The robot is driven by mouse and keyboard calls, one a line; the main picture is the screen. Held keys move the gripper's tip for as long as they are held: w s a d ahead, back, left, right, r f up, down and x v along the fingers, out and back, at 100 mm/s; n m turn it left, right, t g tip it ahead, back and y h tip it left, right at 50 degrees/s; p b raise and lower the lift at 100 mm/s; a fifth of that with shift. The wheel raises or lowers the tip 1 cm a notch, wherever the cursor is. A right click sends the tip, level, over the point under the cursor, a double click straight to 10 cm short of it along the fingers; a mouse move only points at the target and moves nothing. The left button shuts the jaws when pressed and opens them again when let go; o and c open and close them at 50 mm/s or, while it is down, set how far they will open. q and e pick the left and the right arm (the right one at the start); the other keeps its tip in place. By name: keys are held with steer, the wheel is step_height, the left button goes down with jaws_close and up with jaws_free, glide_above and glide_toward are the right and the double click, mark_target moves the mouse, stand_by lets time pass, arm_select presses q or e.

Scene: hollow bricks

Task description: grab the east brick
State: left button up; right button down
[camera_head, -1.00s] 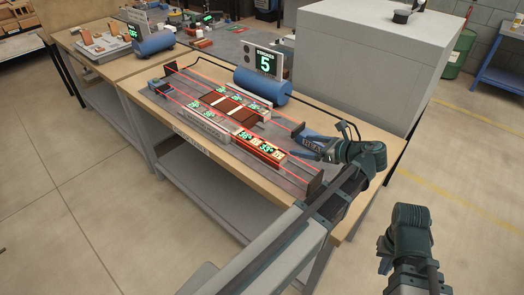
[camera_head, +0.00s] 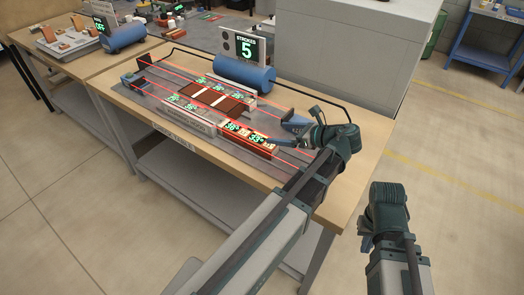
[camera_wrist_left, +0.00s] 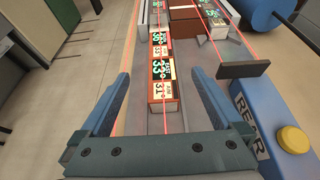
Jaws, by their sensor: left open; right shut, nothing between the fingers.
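A row of orange-red brick (camera_head: 262,147) with pale tops and lit number readouts lies on the right part of the near rail of a grey bench fixture (camera_head: 220,150). No east mark is legible. The row's right-end brick also shows in the left wrist view (camera_wrist_left: 164,92). My left gripper (camera_head: 285,141) is at the right end of this row. In the left wrist view its blue fingers (camera_wrist_left: 160,76) are apart, with the brick's near end in line between them; the height gap is unclear. My right gripper (camera_head: 366,243) is shut and empty, off the table's right front side.
A blue block marked REAR (camera_wrist_left: 255,125) with a yellow button is right of the left gripper. A dark upright plate (camera_wrist_left: 243,69) stands near it. Darker brown bricks (camera_head: 212,97) sit mid-fixture. Behind are a blue cylinder (camera_head: 243,75) and a counter sign (camera_head: 244,48) reading 5.

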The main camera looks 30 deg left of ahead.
arm_select(q)
steer(key=b, duration=0.4)
glide_toward(262, 141)
steer(key=shift+w+a+f, duration=0.1)
steer(key=shift+a+f, duration=0.65)
steer(key=shift+a, duration=0.85)
steer(key=shift+w+a, duration=0.1)
steer(key=shift+a, duration=0.3)
steer(key=shift+b+x, duration=1.2)
steer(key=shift+x, duration=1.3)
steer(key=shift+d, duration=0.1)
steer(key=shift+c, duration=0.2)
jaws_close()
